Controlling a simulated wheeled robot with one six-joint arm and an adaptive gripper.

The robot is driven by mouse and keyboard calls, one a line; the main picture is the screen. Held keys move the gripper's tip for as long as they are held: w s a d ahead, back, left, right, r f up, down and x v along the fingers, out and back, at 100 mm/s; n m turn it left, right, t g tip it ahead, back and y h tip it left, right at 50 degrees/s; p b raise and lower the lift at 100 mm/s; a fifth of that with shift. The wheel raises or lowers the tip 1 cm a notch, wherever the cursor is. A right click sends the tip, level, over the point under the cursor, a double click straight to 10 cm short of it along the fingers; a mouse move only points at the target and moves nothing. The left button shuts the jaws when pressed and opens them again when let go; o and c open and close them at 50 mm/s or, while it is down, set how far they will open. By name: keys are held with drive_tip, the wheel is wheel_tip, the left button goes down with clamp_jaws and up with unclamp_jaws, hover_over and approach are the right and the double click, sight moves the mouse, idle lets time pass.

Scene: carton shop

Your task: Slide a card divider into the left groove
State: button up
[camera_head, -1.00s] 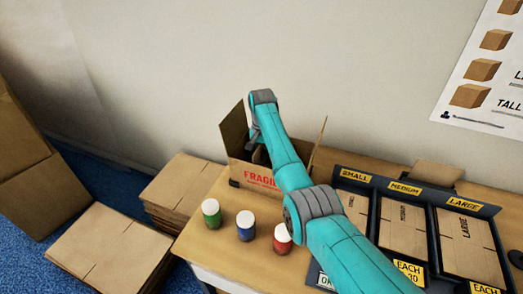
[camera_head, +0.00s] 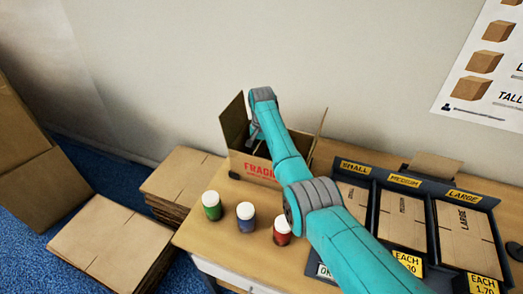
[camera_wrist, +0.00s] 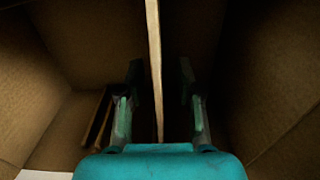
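The open carton marked FRAGILE (camera_head: 262,170) stands on the table with its flaps up. My gripper, mostly hidden behind my arm in the head view, reaches down into it. In the wrist view my gripper (camera_wrist: 160,105) is open, one finger on each side of a thin card divider (camera_wrist: 155,65) seen edge-on. Gaps show between the card and both fingers. Two thin brown strips with a dark slot between them (camera_wrist: 98,118), perhaps a groove, show low on the left in the carton. The card's lower end is hard to make out in the shadow.
Green (camera_head: 211,207), blue (camera_head: 246,219) and red-labelled (camera_head: 282,232) jars stand in front of the carton. A dark rack (camera_head: 425,183) of flat cartons is at the right. Flat carton stacks (camera_head: 180,184) lie left of the table. Carton walls stand close around my gripper.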

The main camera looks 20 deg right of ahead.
drive_tip(key=shift+r, duration=0.15)
wheel_tip(320, 180, up, 12)
drive_tip(key=shift+f, duration=0.2)
idle(0.4)
